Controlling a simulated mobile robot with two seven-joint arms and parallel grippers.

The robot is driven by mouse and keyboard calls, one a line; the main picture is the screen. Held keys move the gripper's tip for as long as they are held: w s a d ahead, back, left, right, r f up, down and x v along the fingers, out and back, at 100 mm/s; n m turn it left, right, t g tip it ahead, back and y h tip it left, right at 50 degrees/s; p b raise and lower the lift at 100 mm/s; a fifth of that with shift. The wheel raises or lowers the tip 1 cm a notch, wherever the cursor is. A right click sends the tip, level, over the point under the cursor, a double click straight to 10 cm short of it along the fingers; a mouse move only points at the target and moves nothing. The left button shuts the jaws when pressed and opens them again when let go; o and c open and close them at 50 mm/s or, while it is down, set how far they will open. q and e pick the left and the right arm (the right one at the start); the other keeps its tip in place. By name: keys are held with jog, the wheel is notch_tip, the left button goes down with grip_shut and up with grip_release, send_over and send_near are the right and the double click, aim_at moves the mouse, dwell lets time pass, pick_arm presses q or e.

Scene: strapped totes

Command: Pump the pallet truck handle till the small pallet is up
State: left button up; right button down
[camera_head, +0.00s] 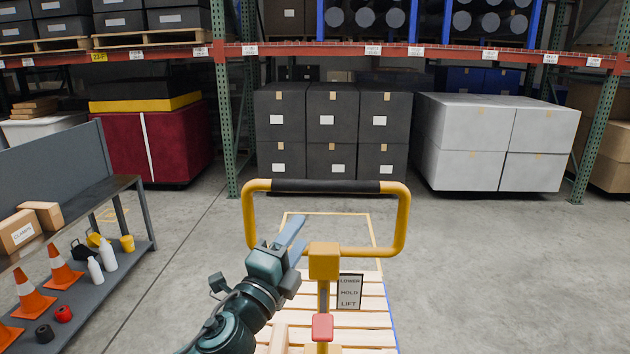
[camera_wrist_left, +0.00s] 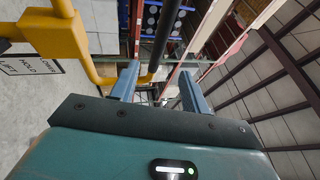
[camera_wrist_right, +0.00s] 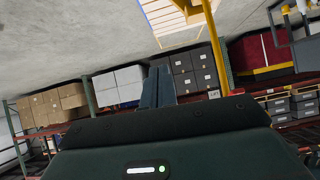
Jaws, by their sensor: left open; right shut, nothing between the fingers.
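The pallet truck handle (camera_head: 398,225) is a yellow loop with a black grip (camera_head: 325,187) across its top, standing over the wooden slatted pallet (camera_head: 365,318). A red lever (camera_head: 322,327) and a LOWER/HOLD/LIFT sign (camera_head: 350,291) are on or by its post. I cannot tell the pallet's height above the floor. My left gripper (camera_head: 295,232) is open and empty below the loop's left part. In the left wrist view the black grip (camera_wrist_left: 163,40) shows between its fingers (camera_wrist_left: 158,76), beyond the tips. My right gripper (camera_wrist_right: 158,72) is shut and empty, apart from the yellow post (camera_wrist_right: 215,45).
A grey workbench (camera_head: 118,185) with cones and bottles on its lower shelf stands at the left. A rack (camera_head: 420,49) with dark boxes (camera_head: 333,128) and grey boxes (camera_head: 497,140) stands behind. A yellow outline (camera_head: 330,214) marks the floor beyond the pallet. Floor to the right is clear.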

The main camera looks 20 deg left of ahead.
aim_at(327, 186)
pick_arm(q)
jog(key=p+x, duration=0.1)
jog(key=x, duration=0.3)
jog(key=p+x, duration=0.1)
jog(key=x, duration=0.4)
jog(key=r+p+x, duration=0.1)
jog(key=x, duration=0.3)
jog(key=shift+w+r, duration=0.1)
jog(key=shift+w, duration=0.05)
jog(key=shift+c, duration=0.4)
